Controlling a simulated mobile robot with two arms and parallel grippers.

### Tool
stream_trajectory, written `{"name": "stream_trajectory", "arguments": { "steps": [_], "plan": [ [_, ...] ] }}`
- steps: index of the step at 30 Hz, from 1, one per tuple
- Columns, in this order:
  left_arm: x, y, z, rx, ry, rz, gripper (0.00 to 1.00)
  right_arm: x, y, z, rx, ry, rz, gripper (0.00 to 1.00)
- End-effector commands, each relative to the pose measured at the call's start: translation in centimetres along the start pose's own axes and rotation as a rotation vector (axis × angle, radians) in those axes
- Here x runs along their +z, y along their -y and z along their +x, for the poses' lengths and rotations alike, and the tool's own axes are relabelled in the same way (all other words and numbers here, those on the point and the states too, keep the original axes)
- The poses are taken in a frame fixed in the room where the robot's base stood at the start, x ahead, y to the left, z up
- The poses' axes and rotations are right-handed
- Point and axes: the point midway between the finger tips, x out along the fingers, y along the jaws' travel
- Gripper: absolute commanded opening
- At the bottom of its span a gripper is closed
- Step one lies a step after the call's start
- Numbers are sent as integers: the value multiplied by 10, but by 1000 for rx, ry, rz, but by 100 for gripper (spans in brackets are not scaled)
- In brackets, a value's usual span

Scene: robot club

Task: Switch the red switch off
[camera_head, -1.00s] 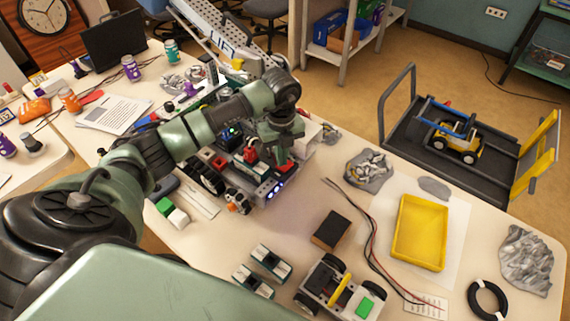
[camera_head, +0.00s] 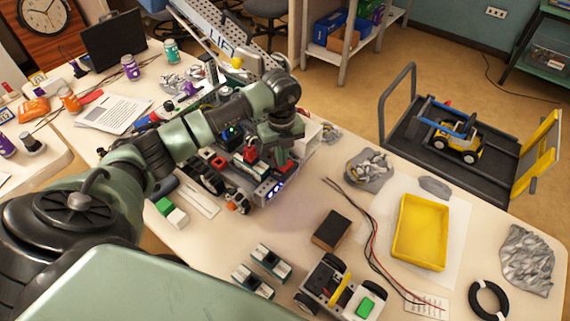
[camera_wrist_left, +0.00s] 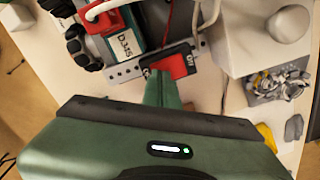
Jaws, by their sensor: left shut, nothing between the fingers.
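The red switch (camera_wrist_left: 177,66) shows in the left wrist view on a black plate with white lettering at both ends, "ON" at the right. It sits at the edge of a grey metal robot chassis (camera_wrist_left: 128,72). My left gripper (camera_wrist_left: 158,78) is shut and empty, its fingertips at the left end of the switch; I cannot tell whether they touch it. In the head view my left gripper (camera_head: 281,160) is over the right part of the chassis (camera_head: 268,190), and a red part of the switch (camera_head: 287,168) shows beside it. My right gripper is not in view.
A grey-white box (camera_wrist_left: 250,45) stands to the right in the wrist view. A yellow tray (camera_head: 420,232) and a black-brown block (camera_head: 331,230) lie on the table nearby.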

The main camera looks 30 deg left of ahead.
Motion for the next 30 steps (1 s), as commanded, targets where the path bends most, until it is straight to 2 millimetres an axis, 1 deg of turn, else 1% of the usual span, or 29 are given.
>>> {"name": "stream_trajectory", "arguments": {
  "steps": [30],
  "plan": [
    [0, -1, 17, 2, 0, 0, 0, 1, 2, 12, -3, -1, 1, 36]
  ]
}}
